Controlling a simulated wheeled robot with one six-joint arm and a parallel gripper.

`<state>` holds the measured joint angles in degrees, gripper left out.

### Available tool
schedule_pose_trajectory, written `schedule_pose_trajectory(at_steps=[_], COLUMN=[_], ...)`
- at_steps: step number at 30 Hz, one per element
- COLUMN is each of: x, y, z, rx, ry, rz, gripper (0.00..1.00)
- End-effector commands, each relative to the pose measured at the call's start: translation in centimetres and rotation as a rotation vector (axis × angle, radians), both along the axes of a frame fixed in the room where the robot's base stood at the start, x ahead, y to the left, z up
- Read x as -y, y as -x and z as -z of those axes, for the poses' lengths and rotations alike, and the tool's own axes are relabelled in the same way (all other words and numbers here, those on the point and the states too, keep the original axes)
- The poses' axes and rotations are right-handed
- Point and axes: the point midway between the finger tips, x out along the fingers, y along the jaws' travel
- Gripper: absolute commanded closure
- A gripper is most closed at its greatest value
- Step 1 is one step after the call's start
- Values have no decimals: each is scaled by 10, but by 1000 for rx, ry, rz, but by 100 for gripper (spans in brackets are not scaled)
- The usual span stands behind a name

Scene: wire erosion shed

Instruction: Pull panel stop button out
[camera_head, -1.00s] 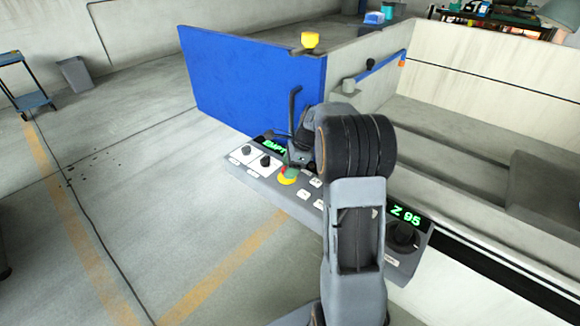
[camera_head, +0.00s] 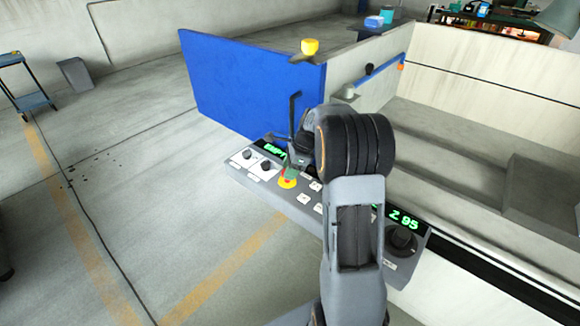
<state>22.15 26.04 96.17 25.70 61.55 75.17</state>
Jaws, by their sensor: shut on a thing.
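The grey control panel (camera_head: 379,262) juts out at the front of the machine. Its stop button (camera_head: 285,176) is red on a yellow ring (camera_head: 288,184), right of two black knobs. My gripper (camera_head: 291,168) reaches down to the button from above and is shut on it. The fingers and the arm hide much of the button, so I cannot tell how far out it stands. My arm also covers the middle of the panel.
A large black knob (camera_head: 401,240) sits under the green "Z 95" display at the panel's right. A tall blue guard (camera_head: 250,88) stands behind the panel, with a yellow piece (camera_head: 310,47) above its corner. Open floor lies to the left.

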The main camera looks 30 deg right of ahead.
Motion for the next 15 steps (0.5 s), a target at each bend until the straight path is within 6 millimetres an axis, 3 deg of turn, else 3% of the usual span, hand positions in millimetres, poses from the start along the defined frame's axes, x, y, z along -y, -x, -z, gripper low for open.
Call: schedule_pose_trajectory(at_steps=[5,6,13,15], x=[1,1,1,1], y=[-3,-3,-2,-2], z=[-5,-5,-4,-4], rx=[14,15,11,10], ry=[3,3,2,2], rz=[2,2,1,1], gripper=[100,58,36,34])
